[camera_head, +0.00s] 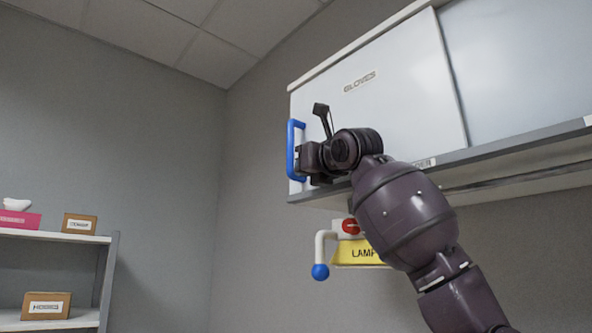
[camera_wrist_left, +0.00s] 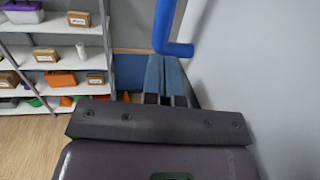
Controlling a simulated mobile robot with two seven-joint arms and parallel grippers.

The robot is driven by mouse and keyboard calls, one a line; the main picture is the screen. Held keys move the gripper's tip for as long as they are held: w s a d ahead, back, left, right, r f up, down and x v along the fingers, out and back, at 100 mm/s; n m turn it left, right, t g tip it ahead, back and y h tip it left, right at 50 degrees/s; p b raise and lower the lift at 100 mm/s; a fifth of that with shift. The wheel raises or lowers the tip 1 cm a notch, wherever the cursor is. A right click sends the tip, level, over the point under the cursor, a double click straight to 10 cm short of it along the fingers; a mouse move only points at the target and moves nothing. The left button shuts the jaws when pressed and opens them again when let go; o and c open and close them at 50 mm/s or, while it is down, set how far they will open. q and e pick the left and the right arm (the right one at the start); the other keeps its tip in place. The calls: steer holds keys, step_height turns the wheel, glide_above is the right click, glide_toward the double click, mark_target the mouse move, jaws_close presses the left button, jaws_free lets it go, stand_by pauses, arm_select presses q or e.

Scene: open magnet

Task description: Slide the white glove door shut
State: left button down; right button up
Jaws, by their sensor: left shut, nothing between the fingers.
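The white door (camera_head: 400,105) labelled GLOVES covers the left part of a wall cabinet. A blue bar handle (camera_head: 291,150) stands upright at its left edge. My left gripper (camera_head: 303,160) is at the door's lower left, right beside the handle. In the left wrist view, the fingers (camera_wrist_left: 168,60) are shut and empty, with the bent end of the blue handle (camera_wrist_left: 175,48) just beyond their tips. I cannot tell whether they touch it. The door face (camera_wrist_left: 255,70) is close on the right. My right gripper is not in view.
A paler panel (camera_head: 520,65) lies right of the door. The cabinet's grey bottom ledge (camera_head: 500,150) runs beneath. Below are a yellow LAMP sign (camera_head: 355,253) and a lever with a blue knob (camera_head: 320,272). A shelf (camera_head: 60,236) with boxes stands far left.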

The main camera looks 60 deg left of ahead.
arm_select(q)
steer(key=d+b, duration=0.2)
steer(key=d, duration=0.9)
steer(key=shift+w+d+f, duration=0.15)
steer(key=shift+w+f, duration=0.25)
steer(key=shift+f, duration=0.05)
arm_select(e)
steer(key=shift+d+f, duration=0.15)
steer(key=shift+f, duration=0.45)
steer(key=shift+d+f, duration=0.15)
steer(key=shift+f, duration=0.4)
